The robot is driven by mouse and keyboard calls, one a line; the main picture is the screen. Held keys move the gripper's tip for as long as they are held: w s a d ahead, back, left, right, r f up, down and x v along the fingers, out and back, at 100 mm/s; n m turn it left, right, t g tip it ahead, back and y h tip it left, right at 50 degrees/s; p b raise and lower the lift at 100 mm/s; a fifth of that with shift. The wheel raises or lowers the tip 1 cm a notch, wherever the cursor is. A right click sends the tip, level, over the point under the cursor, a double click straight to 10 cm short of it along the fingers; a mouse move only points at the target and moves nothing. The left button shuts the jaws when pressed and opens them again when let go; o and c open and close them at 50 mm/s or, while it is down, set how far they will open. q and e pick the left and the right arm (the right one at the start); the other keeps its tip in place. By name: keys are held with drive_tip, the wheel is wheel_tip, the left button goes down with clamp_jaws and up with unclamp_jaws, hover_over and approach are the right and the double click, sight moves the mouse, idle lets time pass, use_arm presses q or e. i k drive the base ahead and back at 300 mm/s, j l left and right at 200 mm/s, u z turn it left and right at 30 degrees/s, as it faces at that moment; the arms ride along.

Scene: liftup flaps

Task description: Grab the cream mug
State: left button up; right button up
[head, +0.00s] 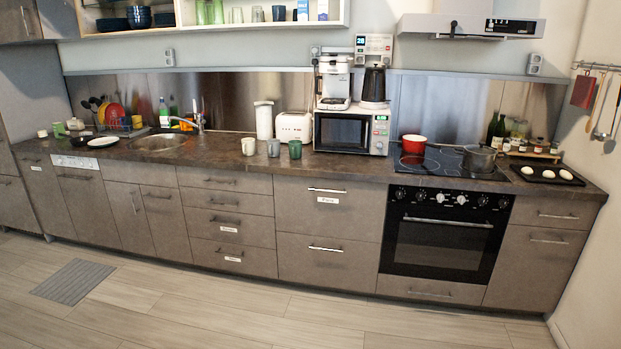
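The cream mug (248,146) stands upright near the front edge of the dark counter, left of a grey mug (273,148) and a green mug (295,149). The three stand in a row, a little apart. Neither of my grippers shows in the head view. Nothing covers the cream mug.
The counter (222,160) runs along the wall. Behind the mugs are a white canister (264,120) and a toaster (293,127). A sink (158,142) lies to the left, a microwave (341,133) to the right. The floor (190,306) before the cabinets is clear except for a grey mat (73,281).

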sight(248, 144)
drive_tip(key=i, duration=2.45)
